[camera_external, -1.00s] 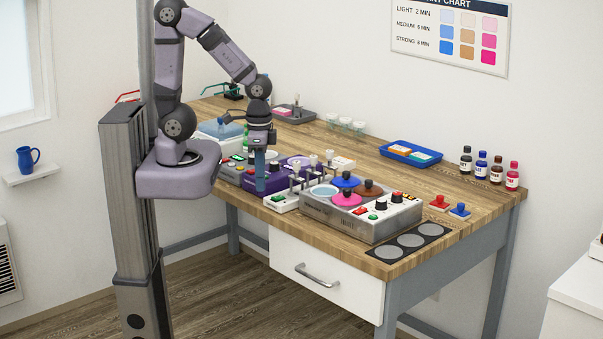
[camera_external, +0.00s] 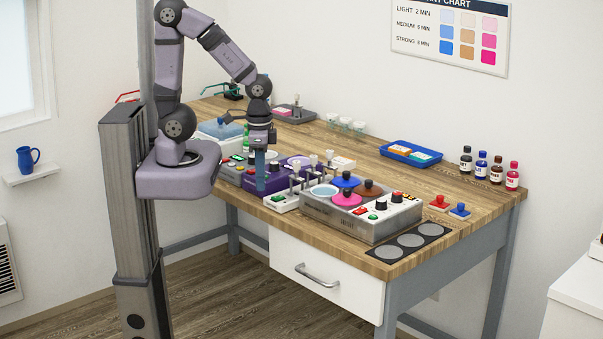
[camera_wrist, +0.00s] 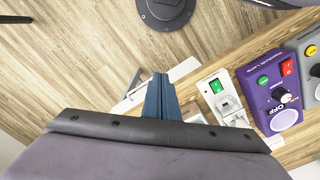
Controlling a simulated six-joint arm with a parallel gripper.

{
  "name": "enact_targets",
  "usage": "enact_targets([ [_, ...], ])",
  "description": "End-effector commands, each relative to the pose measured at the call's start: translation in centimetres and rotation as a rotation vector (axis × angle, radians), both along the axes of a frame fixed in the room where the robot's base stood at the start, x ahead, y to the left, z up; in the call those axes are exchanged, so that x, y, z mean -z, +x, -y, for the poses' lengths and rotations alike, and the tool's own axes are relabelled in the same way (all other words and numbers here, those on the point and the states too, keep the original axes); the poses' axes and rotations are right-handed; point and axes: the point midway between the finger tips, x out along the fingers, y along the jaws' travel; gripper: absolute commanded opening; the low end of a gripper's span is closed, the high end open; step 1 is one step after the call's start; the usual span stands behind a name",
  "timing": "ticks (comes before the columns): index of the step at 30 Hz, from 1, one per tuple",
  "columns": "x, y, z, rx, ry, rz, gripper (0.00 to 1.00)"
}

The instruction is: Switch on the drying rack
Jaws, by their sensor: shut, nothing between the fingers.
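A narrow white base with upright pegs, which looks like the drying rack (camera_external: 283,207), stands at the front edge of the table between the purple unit and the grey dye unit.
The purple unit (camera_wrist: 264,97) has green and red buttons and a dial. The grey unit (camera_external: 338,222) with coloured round lids stands right of the rack. A blue tray (camera_external: 391,153), several bottles and red and blue stamp-like pieces are farther right.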

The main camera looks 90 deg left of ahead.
Motion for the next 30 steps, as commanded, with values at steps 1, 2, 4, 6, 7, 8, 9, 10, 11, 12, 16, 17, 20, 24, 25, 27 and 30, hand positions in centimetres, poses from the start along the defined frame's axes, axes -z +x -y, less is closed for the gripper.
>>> enact_targets([
  [1,0.2,-0.1,-0.5,-0.024,0.000,-0.002,0.00],
  [2,0.4,-0.1,-0.9,-0.039,0.000,-0.005,0.00],
  [4,0.8,-0.4,-1.8,-0.084,-0.002,-0.016,0.00],
  [6,1.4,-0.8,-3.0,-0.142,-0.003,-0.030,0.00],
  [7,1.7,-1.0,-3.6,-0.170,-0.004,-0.037,0.00],
  [8,2.0,-1.1,-4.2,-0.200,-0.005,-0.043,0.00],
  [9,2.2,-1.0,-5.2,-0.241,-0.006,-0.044,0.00],
  [10,2.3,-0.7,-6.0,-0.272,-0.007,-0.041,0.00],
  [11,2.4,-0.4,-6.8,-0.304,-0.007,-0.037,0.00],
  [12,2.4,0.1,-8.1,-0.347,-0.006,-0.027,0.00],
  [16,1.7,2.0,-12.6,-0.486,-0.002,0.007,0.00],
  [17,1.4,2.5,-13.7,-0.534,-0.001,0.013,0.00],
  [20,0.0,3.6,-16.1,-0.735,-0.003,0.017,0.00],
  [24,-1.6,4.8,-17.1,-0.974,-0.009,0.014,0.00],
  [25,-1.9,5.0,-17.2,-1.025,-0.011,0.013,0.00],
  [27,-2.7,5.4,-17.4,-1.147,-0.014,0.008,0.00],
  [30,-3.8,5.8,-17.6,-1.326,-0.018,0.000,0.00],
])
